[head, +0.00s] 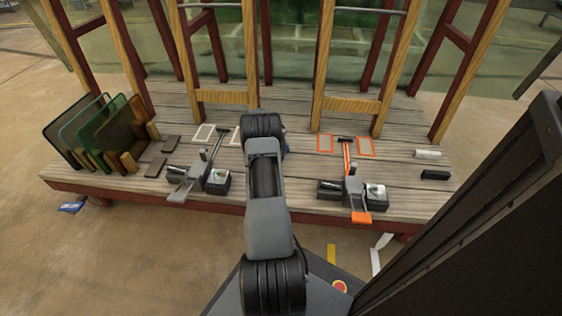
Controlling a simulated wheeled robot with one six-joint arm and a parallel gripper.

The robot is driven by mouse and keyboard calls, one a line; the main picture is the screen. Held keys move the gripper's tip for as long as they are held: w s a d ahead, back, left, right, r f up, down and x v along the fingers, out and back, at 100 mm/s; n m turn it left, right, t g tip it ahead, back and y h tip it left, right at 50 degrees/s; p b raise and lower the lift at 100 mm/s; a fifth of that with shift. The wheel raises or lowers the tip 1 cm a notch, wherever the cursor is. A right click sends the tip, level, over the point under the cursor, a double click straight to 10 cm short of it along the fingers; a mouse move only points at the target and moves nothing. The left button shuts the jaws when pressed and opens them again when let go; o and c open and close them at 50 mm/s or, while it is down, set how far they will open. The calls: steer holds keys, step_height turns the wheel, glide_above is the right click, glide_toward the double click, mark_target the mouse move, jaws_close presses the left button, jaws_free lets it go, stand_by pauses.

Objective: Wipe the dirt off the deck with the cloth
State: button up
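The wooden deck (300,180) is a low platform of weathered grey planks with a dark red front edge. I cannot single out a dirt patch on it at this size. No cloth is clearly recognizable. A small white roll-like thing (427,154) lies at the deck's right end. Small dark boxes with pale contents stand near the front, one left (217,180) and one right (376,192); I cannot tell what the contents are. My arm reaches up the middle over the deck and hides part of it. My gripper does not show; the arm hides that spot.
Dark and green panels (90,135) stand in a wooden rack at left. Wooden frames (220,97) rise behind. A grey-handled tool (200,165) and an orange-handled tool (350,180) lie on the deck. A black block (435,175) sits right. A blue object (71,207) lies on the floor.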

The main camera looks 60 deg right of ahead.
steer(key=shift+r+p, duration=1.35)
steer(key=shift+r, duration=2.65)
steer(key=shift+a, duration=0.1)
